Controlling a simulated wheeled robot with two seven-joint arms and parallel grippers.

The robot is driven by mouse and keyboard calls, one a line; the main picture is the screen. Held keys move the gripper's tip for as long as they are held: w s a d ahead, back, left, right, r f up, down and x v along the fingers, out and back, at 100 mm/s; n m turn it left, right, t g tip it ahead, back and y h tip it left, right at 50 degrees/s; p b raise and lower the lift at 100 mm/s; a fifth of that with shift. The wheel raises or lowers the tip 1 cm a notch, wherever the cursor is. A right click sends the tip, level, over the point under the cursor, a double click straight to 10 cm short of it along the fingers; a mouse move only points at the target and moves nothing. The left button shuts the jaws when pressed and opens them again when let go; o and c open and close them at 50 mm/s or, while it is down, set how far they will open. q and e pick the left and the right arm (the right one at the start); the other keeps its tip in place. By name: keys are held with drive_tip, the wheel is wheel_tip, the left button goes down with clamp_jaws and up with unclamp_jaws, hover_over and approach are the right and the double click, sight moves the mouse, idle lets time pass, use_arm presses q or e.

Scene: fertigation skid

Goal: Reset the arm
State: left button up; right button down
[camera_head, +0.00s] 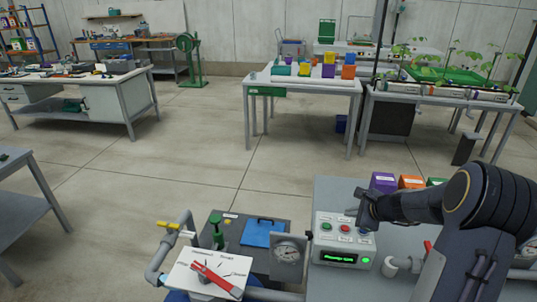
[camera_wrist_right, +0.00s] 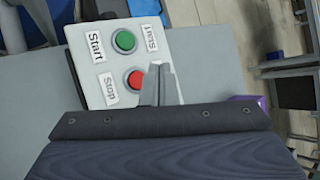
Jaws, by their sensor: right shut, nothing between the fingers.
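My right arm comes in from the right in the head view. Its gripper (camera_head: 363,222) is at the upper right of the grey control box (camera_head: 329,236), close over its face. In the right wrist view the shut, empty fingers (camera_wrist_right: 160,84) are beside the red Stop button (camera_wrist_right: 135,80). The green Start button (camera_wrist_right: 124,41) is a little further off. I cannot tell whether the fingertips touch the box. The box has a green lit display (camera_head: 338,257) and a green lamp. My left gripper is not in view.
Around the box on the skid are a pressure gauge (camera_head: 287,252), a red-handled lever on a white dial plate (camera_head: 216,279), a yellow-handled valve (camera_head: 168,225) and a blue lid (camera_head: 262,234). Purple (camera_head: 383,182) and orange (camera_head: 411,182) boxes stand behind. Open floor lies beyond.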

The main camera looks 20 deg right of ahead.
drive_tip(key=s+a+r+n+g+y, duration=0.1)
drive_tip(key=s+a+r+n, duration=0.45)
drive_tip(key=a, duration=0.25)
drive_tip(key=s+a+r+n+y, duration=0.2)
drive_tip(key=s+a+r+n, duration=0.2)
drive_tip(key=a+r, duration=0.25)
drive_tip(key=s+a+n, duration=0.3)
drive_tip(key=s+n, duration=0.1)
drive_tip(key=s, duration=0.2)
drive_tip(key=s+a+f+n+g, duration=0.1)
drive_tip(key=s+a+n, duration=0.3)
drive_tip(key=s, duration=0.3)
drive_tip(key=s+a+f+n+g+h, duration=0.1)
drive_tip(key=s+a+n, duration=0.2)
drive_tip(key=s+n, duration=0.2)
drive_tip(key=shift+s+a, duration=0.2)
drive_tip(key=shift+s, duration=0.55)
drive_tip(key=w+d+m+g+h, duration=0.3)
drive_tip(key=w+d+m+h, duration=0.1)
drive_tip(key=w+d, duration=1.8)
drive_tip(key=w+f+h, duration=0.1)
drive_tip(key=w, duration=0.4)
drive_tip(key=shift+d+h+b, duration=0.3)
drive_tip(key=shift+d+b, duration=0.1)
